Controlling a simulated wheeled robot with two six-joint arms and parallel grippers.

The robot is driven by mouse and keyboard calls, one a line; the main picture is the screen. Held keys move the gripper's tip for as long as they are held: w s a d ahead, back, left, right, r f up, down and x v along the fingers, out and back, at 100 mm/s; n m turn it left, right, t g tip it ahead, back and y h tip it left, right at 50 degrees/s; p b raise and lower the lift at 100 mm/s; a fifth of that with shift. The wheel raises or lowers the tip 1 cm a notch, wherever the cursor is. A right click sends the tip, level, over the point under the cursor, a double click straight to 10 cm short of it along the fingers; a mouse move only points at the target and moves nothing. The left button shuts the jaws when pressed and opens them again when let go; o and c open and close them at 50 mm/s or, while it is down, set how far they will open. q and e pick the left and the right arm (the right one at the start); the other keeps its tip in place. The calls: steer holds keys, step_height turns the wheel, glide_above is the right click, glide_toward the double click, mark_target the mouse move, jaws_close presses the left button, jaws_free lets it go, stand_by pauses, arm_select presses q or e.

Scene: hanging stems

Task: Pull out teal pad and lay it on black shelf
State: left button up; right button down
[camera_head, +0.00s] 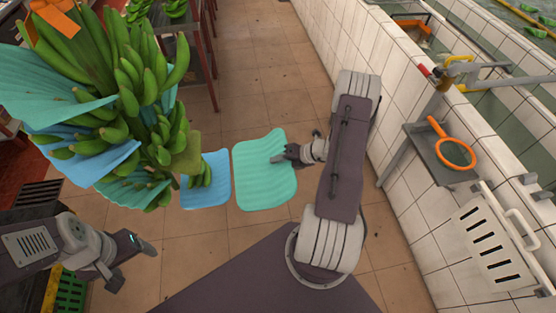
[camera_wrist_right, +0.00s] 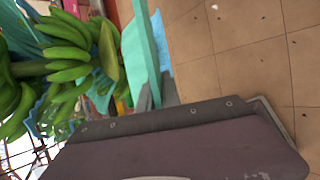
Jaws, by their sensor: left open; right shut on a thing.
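The teal pad (camera_head: 262,180) is a thin ribbed sheet, to the right of the hanging banana bunch (camera_head: 125,75) in the head view. My right gripper (camera_head: 280,158) is shut on its right side. The pad looks clear of the bunch there, above the tiled floor. In the right wrist view the pad (camera_wrist_right: 138,52) shows nearly edge-on between the fingers. The black shelf (camera_head: 425,158) is a small dark ledge on the white tiled wall, to the right of my right arm. My left gripper (camera_head: 132,265) is open and empty, below the bunch.
A blue pad (camera_head: 208,188) hangs at the bunch's right side, close to the teal pad. More teal and blue sheets sit among the bananas. An orange-rimmed round tool (camera_head: 455,152) lies on the shelf's right part.

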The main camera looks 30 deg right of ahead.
steer(key=shift+r, duration=0.3)
steer(key=shift+s+d, duration=0.15)
steer(key=shift+d, duration=0.3)
steer(key=s+d, duration=0.3)
steer(key=d, duration=0.4)
steer(key=s+d, duration=0.3)
steer(key=d, duration=0.4)
steer(key=shift+s+d+b, duration=0.3)
steer(key=shift+d+b, duration=0.05)
steer(key=shift+b, duration=0.05)
